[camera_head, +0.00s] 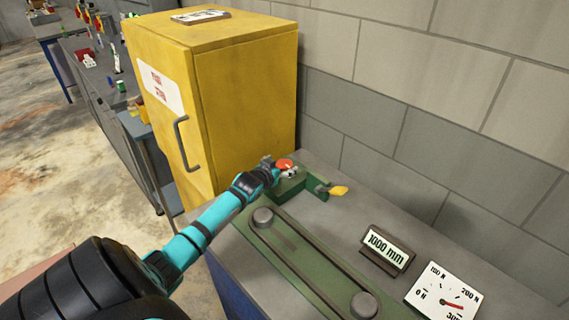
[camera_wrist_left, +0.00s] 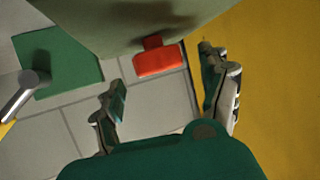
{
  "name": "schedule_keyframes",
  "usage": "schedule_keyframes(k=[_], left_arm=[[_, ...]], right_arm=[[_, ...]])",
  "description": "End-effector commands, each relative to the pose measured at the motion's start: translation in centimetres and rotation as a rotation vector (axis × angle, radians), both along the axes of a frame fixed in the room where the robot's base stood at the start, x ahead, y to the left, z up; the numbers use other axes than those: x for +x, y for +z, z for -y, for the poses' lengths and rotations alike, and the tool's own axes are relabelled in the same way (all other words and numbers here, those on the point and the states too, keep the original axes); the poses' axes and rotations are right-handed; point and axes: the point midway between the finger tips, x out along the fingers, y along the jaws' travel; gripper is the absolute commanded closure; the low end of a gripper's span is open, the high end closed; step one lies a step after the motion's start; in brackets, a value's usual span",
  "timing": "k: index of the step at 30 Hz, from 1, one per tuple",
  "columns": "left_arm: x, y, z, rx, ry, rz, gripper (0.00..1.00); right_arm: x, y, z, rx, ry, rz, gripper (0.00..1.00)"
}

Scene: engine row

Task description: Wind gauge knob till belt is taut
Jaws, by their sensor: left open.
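The red knob (camera_head: 285,164) sits at the far end of the green belt gauge (camera_head: 290,255). In the left wrist view the red knob (camera_wrist_left: 158,61) lies between and ahead of the fingers, with gaps on both sides. My left gripper (camera_head: 275,168) is at the knob, open; its fingers also show in the wrist view (camera_wrist_left: 162,70). The belt (camera_head: 302,268) runs around two grey pulleys. Its tautness is hard to judge. The dial (camera_head: 445,296) has a red needle pointing right, toward its higher marks. My right gripper is not in view.
A yellow cabinet (camera_head: 245,110) stands close beside my left gripper. A yellow-tipped lever (camera_head: 338,190) is right of the knob. A block wall (camera_head: 440,130) is behind.

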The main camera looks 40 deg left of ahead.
Motion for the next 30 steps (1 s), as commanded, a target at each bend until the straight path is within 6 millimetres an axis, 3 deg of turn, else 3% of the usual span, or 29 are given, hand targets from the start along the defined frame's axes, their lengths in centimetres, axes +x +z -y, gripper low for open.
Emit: schedule_keyframes(k=[8, 20, 30], left_arm=[[2.7, -1.1, -0.9, 0.0, 0.0, 0.0, 0.22], [3.1, -1.3, -1.0, 0.001, 0.0, 0.0, 0.22], [3.1, -1.4, -1.0, 0.001, 0.0, 0.0, 0.66]], right_arm=[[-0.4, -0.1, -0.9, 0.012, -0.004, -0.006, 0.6], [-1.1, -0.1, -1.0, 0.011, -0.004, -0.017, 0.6], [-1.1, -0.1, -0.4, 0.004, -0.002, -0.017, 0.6]])
